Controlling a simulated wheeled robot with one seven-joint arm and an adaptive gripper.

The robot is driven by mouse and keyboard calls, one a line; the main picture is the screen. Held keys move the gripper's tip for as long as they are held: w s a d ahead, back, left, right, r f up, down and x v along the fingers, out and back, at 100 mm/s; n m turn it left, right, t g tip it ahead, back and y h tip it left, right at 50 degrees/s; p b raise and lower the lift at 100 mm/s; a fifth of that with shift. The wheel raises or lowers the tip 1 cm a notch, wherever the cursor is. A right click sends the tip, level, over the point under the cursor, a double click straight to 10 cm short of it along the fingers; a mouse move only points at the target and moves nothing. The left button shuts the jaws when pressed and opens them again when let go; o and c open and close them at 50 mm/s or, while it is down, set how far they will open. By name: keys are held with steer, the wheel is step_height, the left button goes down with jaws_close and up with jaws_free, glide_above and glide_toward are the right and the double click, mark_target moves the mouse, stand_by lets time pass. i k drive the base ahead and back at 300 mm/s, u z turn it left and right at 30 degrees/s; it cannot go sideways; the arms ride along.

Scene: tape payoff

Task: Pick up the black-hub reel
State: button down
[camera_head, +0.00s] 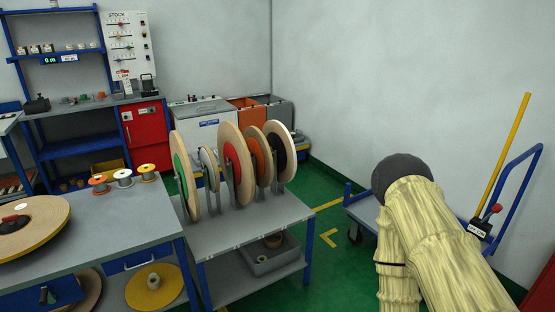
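The black-hub reel (286,147) stands upright at the right end of a row of reels, on a grey cart or bench top. It has pale wooden flanges and a dark centre. An orange-hub reel (252,147) stands just left of it and hides part of its left side. My arm, in a pale yellow sleeve with a dark rounded joint, rises at the lower right, apart from the reels. My gripper is not in view.
Red-hub (237,165), grey and green-hub (181,172) reels fill the row further left. A grey workbench (110,235) with small spools adjoins at left. A blue-framed trolley (362,212) stands at right, behind my arm. Green floor shows between the bench and trolley.

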mark_target(276, 134)
steer(key=z, duration=2.65)
steer(key=k, duration=0.55)
steer(key=u, duration=1.15)
steer(key=i, duration=0.9)
steer(key=u, duration=1.65)
steer(key=i, duration=1.25)
steer(key=u, duration=0.7)
